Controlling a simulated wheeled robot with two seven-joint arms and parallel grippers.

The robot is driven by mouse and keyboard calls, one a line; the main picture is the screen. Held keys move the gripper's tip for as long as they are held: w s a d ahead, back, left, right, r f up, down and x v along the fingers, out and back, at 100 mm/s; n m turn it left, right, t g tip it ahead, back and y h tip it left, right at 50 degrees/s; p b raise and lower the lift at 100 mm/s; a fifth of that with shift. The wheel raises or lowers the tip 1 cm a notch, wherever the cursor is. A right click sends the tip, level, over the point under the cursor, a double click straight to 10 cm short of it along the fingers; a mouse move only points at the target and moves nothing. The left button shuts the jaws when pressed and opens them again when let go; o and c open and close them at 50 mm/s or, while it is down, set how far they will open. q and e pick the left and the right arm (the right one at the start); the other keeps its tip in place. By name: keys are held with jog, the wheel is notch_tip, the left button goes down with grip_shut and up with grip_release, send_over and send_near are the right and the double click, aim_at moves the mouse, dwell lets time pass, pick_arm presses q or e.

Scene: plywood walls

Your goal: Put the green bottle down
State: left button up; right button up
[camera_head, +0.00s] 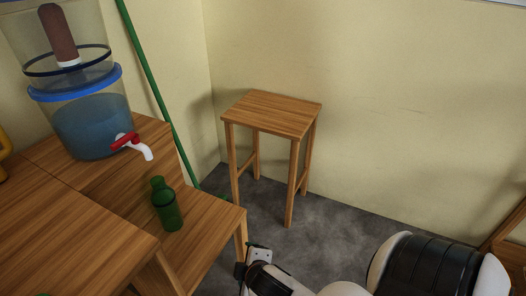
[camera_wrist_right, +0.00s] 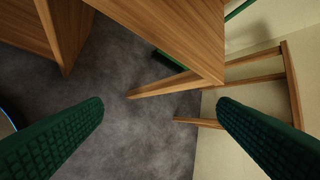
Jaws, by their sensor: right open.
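The green bottle (camera_head: 166,204) stands upright on the lower wooden table (camera_head: 207,220) at the left, below the water dispenser's tap. My right gripper (camera_head: 256,262) is at the bottom middle of the head view, to the right of the bottle and apart from it. In the right wrist view its two green textured fingers (camera_wrist_right: 160,118) are wide apart, with nothing between them but the floor beyond. The bottle does not show in the right wrist view. My left gripper is not in view.
A water dispenser (camera_head: 92,122) with a red and white tap stands at the left. A wooden stool (camera_head: 272,112) stands near the wall corner, its top bare. A green pole (camera_head: 150,80) leans behind the tables. Grey floor (camera_head: 322,225) lies open between the stool and my arm.

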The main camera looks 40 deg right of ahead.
jog(key=s+a+m+g+y, duration=0.3)
jog(key=s+m, duration=0.3)
jog(key=s, duration=0.4)
jog(key=shift+s+a+g, duration=0.15)
jog(key=shift+a+g, duration=0.45)
jog(key=shift+a, duration=0.05)
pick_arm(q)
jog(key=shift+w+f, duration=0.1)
pick_arm(e)
jog(key=shift+f, duration=0.15)
